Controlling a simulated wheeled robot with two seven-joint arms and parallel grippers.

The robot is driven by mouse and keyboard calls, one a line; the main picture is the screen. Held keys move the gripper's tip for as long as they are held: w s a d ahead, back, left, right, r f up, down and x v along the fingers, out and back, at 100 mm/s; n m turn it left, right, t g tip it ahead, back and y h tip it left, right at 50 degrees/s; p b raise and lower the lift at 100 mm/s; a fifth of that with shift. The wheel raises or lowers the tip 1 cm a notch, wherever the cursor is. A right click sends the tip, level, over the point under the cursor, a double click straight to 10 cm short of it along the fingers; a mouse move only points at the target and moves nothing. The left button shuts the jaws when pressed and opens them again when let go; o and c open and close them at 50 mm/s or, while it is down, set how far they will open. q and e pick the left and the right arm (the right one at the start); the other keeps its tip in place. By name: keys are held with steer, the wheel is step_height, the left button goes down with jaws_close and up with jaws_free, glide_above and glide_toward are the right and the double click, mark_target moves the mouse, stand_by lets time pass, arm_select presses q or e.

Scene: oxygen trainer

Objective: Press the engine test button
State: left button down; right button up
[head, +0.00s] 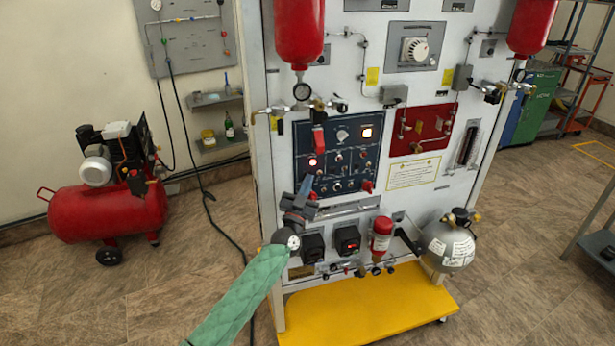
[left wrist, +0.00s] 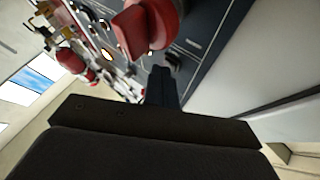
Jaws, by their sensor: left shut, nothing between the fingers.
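The dark blue control panel (head: 345,133) sits on the front of the white trainer, with several knobs, switches and lit lamps. I cannot tell which control is the engine test button. My left gripper (head: 307,184) is shut and empty at the panel's lower left corner, and its arm hides part of the trainer below. In the left wrist view the shut fingertips (left wrist: 162,72) point at the dark panel (left wrist: 205,20), close to a large red handle (left wrist: 150,25). I cannot tell whether the tips touch anything. My right gripper is not in view.
Red and grey cylinders stand out from the trainer, including a grey bottle (head: 447,245) at lower right. A yellow base plate (head: 365,308) juts out below. A red compressor (head: 108,208) stands on the floor at left.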

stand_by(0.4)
arm_select(q)
steer(key=shift+s+d+p, duration=0.2)
steer(key=shift+s+p, duration=0.35)
steer(key=shift+s, duration=0.15)
steer(key=s+p, duration=0.1)
steer(key=s+d+p, duration=0.1)
steer(key=s, duration=0.1)
steer(key=s+p, duration=0.1)
steer(key=shift+s+d, duration=0.3)
steer(key=shift+s, duration=0.1)
stand_by(0.6)
